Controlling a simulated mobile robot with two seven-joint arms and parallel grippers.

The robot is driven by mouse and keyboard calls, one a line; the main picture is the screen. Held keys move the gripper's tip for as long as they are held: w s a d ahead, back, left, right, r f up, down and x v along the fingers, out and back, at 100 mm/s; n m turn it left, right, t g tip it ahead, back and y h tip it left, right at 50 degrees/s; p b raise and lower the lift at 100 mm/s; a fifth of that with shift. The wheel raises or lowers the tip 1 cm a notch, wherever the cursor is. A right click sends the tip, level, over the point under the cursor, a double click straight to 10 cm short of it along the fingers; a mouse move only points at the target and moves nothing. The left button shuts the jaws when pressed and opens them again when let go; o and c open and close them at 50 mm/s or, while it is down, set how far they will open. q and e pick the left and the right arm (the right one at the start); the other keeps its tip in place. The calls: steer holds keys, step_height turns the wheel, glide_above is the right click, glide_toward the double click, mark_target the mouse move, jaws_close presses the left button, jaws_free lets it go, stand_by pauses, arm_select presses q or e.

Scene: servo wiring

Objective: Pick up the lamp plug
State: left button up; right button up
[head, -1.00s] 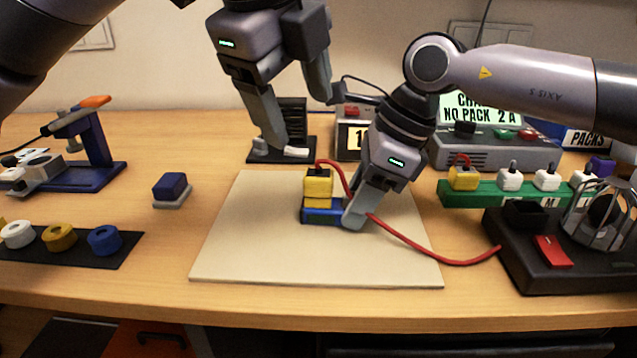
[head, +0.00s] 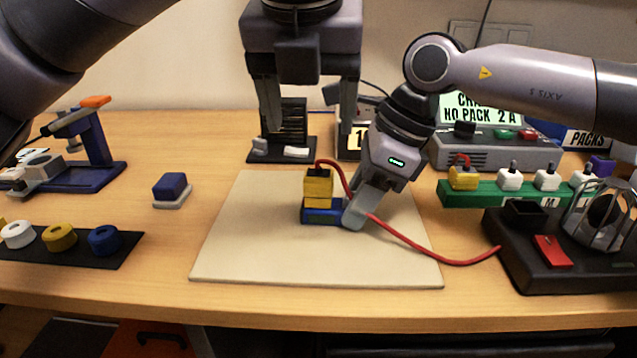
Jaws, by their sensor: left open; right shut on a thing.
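A yellow plug (head: 318,185) stands upright on a blue block (head: 322,212) on the beige mat (head: 250,255). A red cable (head: 450,261) leaves its top, passes behind my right gripper and runs to a black lamp base (head: 515,280) at the right. I take this yellow plug to be the lamp plug. My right gripper (head: 357,212) is shut on the right end of the blue block; its fingers hide that end. My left gripper (head: 309,125) is open and empty, pointing down above and behind the plug, its two fingers wide apart.
A green strip (head: 480,200) with several plugs stands right of the mat. A small blue block on a grey base (head: 172,188) and a black tray of coloured rings (head: 115,255) lie left. A black rack (head: 285,120) stands behind. The mat's front and left are clear.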

mark_target(318, 173)
arm_select(q)
steer(key=shift+s+d+x, duration=0.1)
steer(key=shift+d+x, duration=0.05)
steer(key=shift+x, duration=2.1)
steer(key=shift+s+d+x, duration=0.1)
steer(key=shift+x, duration=2.15)
steer(key=c, duration=1.1)
